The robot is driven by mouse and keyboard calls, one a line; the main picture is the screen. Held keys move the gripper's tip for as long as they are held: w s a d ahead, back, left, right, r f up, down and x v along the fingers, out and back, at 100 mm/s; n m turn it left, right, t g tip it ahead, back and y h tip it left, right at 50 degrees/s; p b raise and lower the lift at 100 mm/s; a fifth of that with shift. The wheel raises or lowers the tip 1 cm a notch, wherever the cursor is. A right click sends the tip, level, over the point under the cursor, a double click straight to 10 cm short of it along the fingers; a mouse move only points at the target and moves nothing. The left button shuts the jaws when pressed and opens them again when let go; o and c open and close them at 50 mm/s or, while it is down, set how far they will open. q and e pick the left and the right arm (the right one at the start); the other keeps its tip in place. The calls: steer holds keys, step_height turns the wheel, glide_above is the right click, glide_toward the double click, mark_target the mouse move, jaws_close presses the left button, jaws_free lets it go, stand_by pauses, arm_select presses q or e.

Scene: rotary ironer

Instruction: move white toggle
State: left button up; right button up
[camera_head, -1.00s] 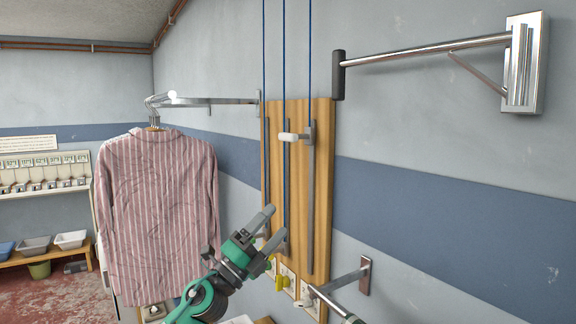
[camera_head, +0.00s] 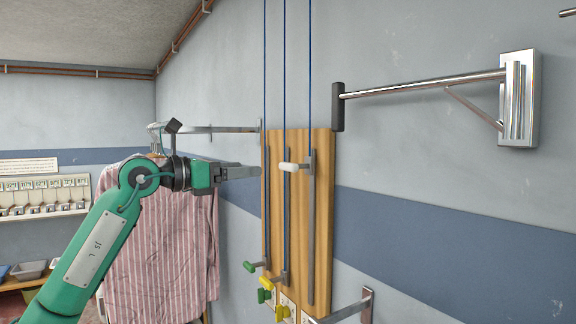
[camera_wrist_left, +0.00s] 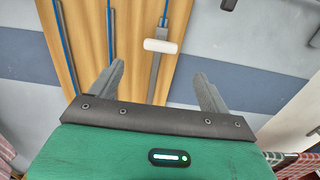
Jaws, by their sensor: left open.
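The white toggle (camera_head: 289,167) sits high on the right metal track of the wooden board (camera_head: 323,200) on the wall. My left gripper (camera_head: 258,172) is raised to about the toggle's height, to its left in the head view. In the left wrist view the open fingers (camera_wrist_left: 163,85) show with nothing between them, and the toggle (camera_wrist_left: 160,46) appears ahead, beyond and between the fingertips. The gripper does not appear to touch it. A green toggle (camera_head: 250,266) and a yellow toggle (camera_head: 268,281) sit low on the other tracks. My right gripper is not in view.
A striped shirt (camera_head: 150,250) hangs behind my left arm. A metal wall bar with a black end (camera_head: 420,86) juts out at upper right. Blue cords (camera_head: 285,80) run up from the board. A lower bracket (camera_head: 366,305) is at the board's lower right.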

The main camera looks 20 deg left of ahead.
mark_target(285, 165)
arm_select(q)
steer(key=p+x, duration=0.4)
steer(key=x, duration=0.7)
steer(key=shift+w+d+r, duration=0.1)
steer(key=shift+d, duration=0.1)
steer(key=shift+w+d+p, duration=0.3)
steer(key=shift+w+d, duration=0.1)
steer(key=shift+w, duration=0.05)
